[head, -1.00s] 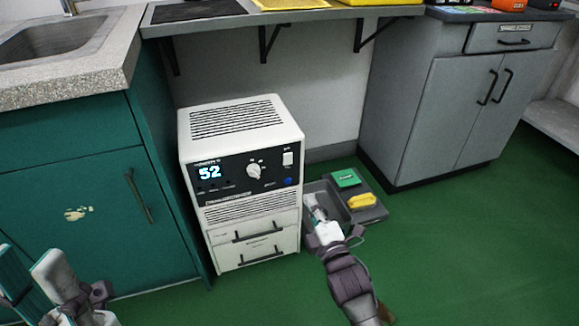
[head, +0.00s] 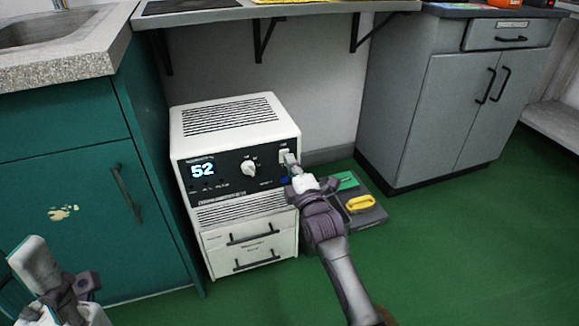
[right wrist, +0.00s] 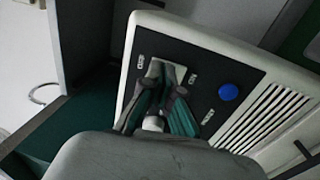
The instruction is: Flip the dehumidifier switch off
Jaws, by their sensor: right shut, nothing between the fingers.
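The white dehumidifier (head: 235,112) stands on the green floor with a dark front panel. Its display (head: 203,171) reads 52, and a white knob (head: 249,169) sits right of it. The white rocker switch (head: 285,154) is at the panel's upper right, partly hidden behind my right fingertips. My right gripper (head: 291,161) is shut and empty, its tips at the switch; I cannot tell if they touch. My left gripper (head: 35,262) is at the lower left, away from the dehumidifier.
A grey tray (head: 368,219) with a green box (head: 345,181) and a yellow item (head: 361,203) lies on the floor right of the dehumidifier. A teal cabinet (head: 90,200) stands close on the left. A shelf (head: 290,15) overhangs behind. Floor at right is clear.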

